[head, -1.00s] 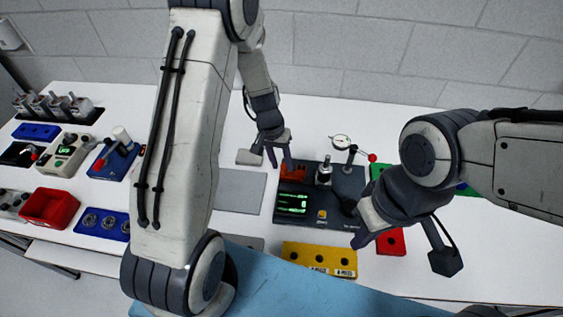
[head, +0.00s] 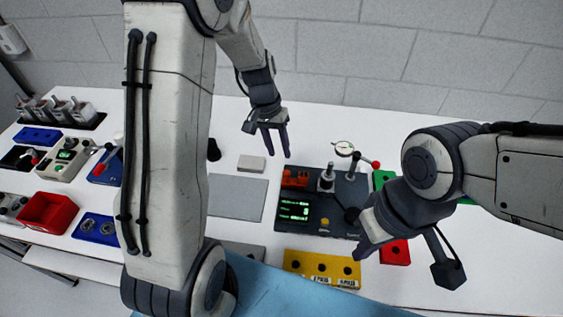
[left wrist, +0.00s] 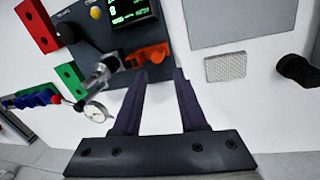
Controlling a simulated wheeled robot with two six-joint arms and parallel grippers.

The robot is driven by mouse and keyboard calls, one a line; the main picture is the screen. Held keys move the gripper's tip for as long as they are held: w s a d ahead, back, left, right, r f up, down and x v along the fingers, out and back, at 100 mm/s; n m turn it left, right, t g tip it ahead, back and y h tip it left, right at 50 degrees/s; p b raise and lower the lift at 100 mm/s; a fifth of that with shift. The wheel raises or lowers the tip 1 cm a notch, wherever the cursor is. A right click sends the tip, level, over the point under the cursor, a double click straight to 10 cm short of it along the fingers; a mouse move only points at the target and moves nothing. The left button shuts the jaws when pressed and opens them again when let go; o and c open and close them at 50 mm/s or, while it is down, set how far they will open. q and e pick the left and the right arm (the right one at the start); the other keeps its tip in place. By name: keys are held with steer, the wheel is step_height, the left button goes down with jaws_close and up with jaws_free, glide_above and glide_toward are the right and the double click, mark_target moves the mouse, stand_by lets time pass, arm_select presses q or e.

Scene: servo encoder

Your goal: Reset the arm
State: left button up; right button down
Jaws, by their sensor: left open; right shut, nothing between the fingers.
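My left gripper (head: 276,154) hangs above the table at the back middle, open and empty, fingers pointing down. In the left wrist view its two dark fingers (left wrist: 160,82) are apart with nothing between them. My right gripper (head: 360,252) is shut and empty, in front of the right side of the dark test station (head: 285,232). The station has a green lit screen (head: 293,210), orange parts (head: 295,178), a metal post (head: 327,179) and a dial gauge (head: 344,149). My right gripper hides part of its right edge.
A grey mat (head: 237,197) and a small light block (head: 251,163) lie left of the station. A yellow holed block (head: 320,268) is in front, a red one (head: 395,252) at right. A red bin (head: 47,212) stands far left. The back of the table is mostly clear.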

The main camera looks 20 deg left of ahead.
arm_select(q)
steer(key=shift+a+r, duration=0.25)
steer(key=shift+r, duration=0.9)
steer(key=s+d+r+m, duration=0.4)
steer(key=s+d+r, duration=0.1)
steer(key=s+d, duration=0.65)
steer(key=s+d+r+m+y+b, duration=0.1)
steer(key=s+d+m, duration=0.2)
steer(key=s, duration=1)
